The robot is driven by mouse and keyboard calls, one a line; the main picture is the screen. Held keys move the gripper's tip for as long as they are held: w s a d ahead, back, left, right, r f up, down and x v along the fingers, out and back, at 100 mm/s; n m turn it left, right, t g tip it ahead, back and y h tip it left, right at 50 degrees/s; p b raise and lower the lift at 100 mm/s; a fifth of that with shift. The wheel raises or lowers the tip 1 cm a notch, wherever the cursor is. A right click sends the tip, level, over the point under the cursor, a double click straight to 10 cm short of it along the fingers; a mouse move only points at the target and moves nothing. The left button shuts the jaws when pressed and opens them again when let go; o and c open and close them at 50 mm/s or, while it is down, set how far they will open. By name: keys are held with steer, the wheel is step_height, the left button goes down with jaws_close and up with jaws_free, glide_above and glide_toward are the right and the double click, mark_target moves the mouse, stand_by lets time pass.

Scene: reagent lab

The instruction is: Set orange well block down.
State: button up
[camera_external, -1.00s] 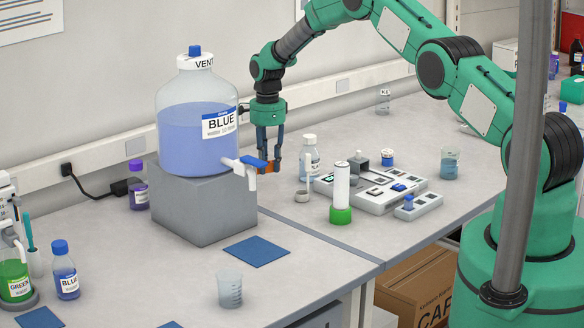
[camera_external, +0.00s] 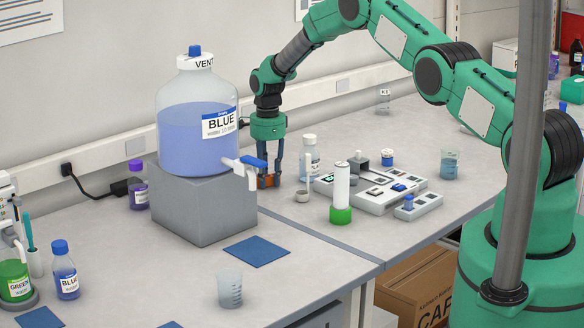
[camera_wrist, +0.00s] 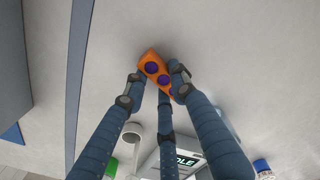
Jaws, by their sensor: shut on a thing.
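My gripper (camera_external: 270,178) points down beside the blue tap of the big bottle, its fingers closed around the orange well block (camera_external: 268,181). In the wrist view the orange well block (camera_wrist: 153,64) shows two dark purple wells on top and sits between the fingertips of my gripper (camera_wrist: 160,85). The block is close over the grey bench; I cannot tell whether it touches the surface. The fingers and the tap partly hide it in the external view.
A large VENT bottle of blue liquid (camera_external: 195,125) stands on a grey block (camera_external: 200,205) to the left. A white device (camera_external: 370,190), a green-based tube (camera_external: 341,190) and a white-capped bottle (camera_external: 309,158) stand to the right. A blue mat (camera_external: 257,251) lies in front.

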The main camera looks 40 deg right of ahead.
mark_target(268, 177)
steer(key=shift+f, duration=0.2)
steer(key=o, duration=1.1)
steer(key=shift+r, duration=0.25)
step_height(268, 177, up, 12)
steer(key=b, duration=0.1)
stand_by(0.4)
